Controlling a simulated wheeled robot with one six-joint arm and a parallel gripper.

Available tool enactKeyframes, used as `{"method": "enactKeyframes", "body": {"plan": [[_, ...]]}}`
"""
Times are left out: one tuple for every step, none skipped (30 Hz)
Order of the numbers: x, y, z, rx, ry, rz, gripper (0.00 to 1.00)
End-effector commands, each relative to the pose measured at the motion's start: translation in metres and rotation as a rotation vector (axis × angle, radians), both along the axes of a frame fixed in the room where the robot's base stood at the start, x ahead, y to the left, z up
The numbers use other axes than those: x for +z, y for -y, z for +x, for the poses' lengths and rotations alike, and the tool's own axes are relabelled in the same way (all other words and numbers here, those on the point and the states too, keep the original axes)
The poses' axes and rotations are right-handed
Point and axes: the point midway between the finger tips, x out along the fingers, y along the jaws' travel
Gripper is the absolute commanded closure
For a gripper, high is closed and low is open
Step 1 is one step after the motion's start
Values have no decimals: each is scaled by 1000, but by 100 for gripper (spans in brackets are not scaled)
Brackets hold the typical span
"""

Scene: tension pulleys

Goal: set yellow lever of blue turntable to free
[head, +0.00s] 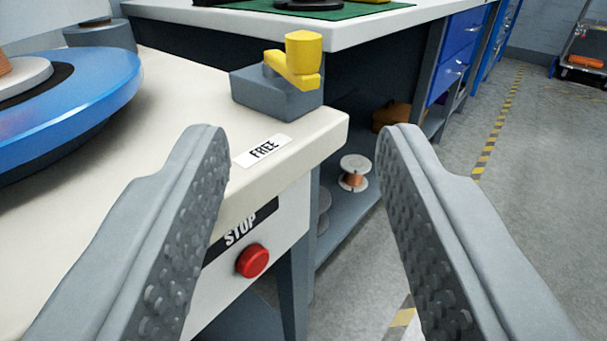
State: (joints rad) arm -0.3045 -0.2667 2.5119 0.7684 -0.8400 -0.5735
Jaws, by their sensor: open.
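The yellow lever (293,61) sits on a grey block (275,95) near the corner of the white table. Its arm is short, with an upright knob at one end. The blue turntable (75,85) is at the left on the same table, partly cut off by the picture edge. A white label reading FREE (263,150) lies on the table top in front of the grey block. My gripper (302,140) is open and empty. Its two fingers are wide apart, and the lever shows beyond them, between the tips and higher in the picture.
A red button (252,261) under a STOP label is on the white table's (215,200) front face. Behind stands another bench (400,25) with a green mat. A spool of copper wire (354,173) is on a low shelf. Open floor (540,170) lies at the right.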

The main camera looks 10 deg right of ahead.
Motion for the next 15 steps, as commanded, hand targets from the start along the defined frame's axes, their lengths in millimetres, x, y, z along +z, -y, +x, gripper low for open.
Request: {"method": "enactKeyframes", "body": {"plan": [[0, 0, 0, 0, 0, 0, 67], [0, 0, 0, 0, 0, 0, 73], [0, 0, 0, 0, 0, 0, 81], [0, 0, 0, 0, 0, 0, 87], [0, 0, 0, 0, 0, 0, 93], [1, 0, 0, 1, 1, 1, 100], [2, 0, 0, 4, 3, 2, 100], [4, 0, -1, 7, 4, 4, 100], [8, 1, -2, 15, 8, 9, 100], [12, 1, -3, 23, 12, 14, 100], [17, 1, -5, 33, 15, 20, 100], [25, 2, -8, 50, 22, 27, 100], [32, 3, -10, 63, 27, 34, 100], [40, 3, -13, 79, 33, 40, 100], [50, 3, -17, 101, 39, 50, 100]]}}
